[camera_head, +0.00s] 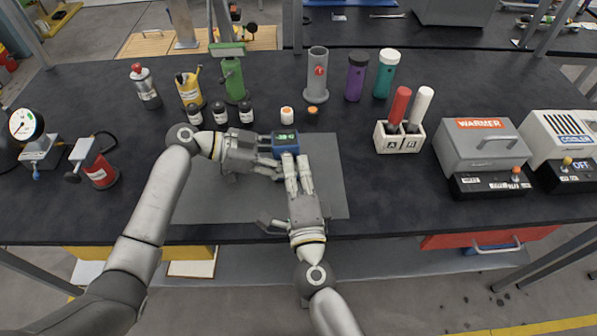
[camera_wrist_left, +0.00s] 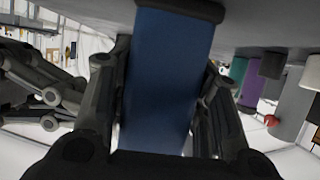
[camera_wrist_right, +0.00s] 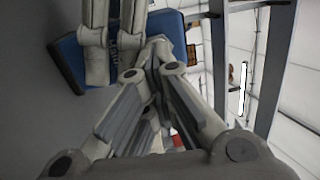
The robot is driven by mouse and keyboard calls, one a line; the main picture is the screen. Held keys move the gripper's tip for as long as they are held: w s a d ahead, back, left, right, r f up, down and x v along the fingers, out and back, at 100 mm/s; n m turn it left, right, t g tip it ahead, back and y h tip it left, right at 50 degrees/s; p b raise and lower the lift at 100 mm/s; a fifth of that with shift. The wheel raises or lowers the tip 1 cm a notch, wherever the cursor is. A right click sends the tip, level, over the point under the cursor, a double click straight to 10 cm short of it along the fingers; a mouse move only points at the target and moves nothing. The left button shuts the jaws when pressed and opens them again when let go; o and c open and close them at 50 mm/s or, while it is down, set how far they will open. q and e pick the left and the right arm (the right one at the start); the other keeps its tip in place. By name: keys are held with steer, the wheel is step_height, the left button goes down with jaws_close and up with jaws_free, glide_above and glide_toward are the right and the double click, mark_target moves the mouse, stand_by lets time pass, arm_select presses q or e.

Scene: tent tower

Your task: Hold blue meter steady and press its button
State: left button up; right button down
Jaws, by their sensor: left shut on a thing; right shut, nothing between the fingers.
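The blue meter (camera_head: 286,150) stands on the grey mat (camera_head: 330,178) near the middle of the table, and its small display shows green digits. My left gripper (camera_head: 276,153) is shut on the meter from the left side. In the left wrist view the meter's blue body (camera_wrist_left: 165,75) fills the space between the fingers. My right gripper (camera_head: 290,160) is shut and empty, with its fingertips at the near edge of the meter. In the right wrist view the blue meter (camera_wrist_right: 72,62) lies partly behind the fingers. The button cannot be made out.
Behind the meter stand a white-and-orange bottle (camera_head: 287,115) and a small dark jar with an orange top (camera_head: 312,114). A white holder (camera_head: 399,138) with red and white sticks is to the right. The warmer box (camera_head: 483,147) stands further right. The mat's right part is clear.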

arm_select(q)
steer(key=shift+o, duration=0.3)
steer(key=shift+s+d+m+g, duration=0.3)
steer(key=shift+s+d+g, duration=0.15)
steer(key=shift+s, duration=0.25)
arm_select(e)
steer(key=shift+w+d, duration=0.25)
steer(key=shift+d, duration=0.05)
steer(key=shift+s, duration=0.35)
arm_select(q)
steer(key=shift+w+a, duration=0.15)
steer(key=shift+w, duration=0.1)
steer(key=shift+c, duration=0.3)
arm_select(e)
steer(key=s, duration=0.7)
steer(key=shift+s+d+f, duration=0.15)
steer(key=shift+s+f, duration=0.1)
steer(key=shift+f, duration=0.1)
arm_select(q)
steer(key=o, duration=1.3)
steer(key=shift+f, duration=0.1)
steer(key=shift+a, duration=0.15)
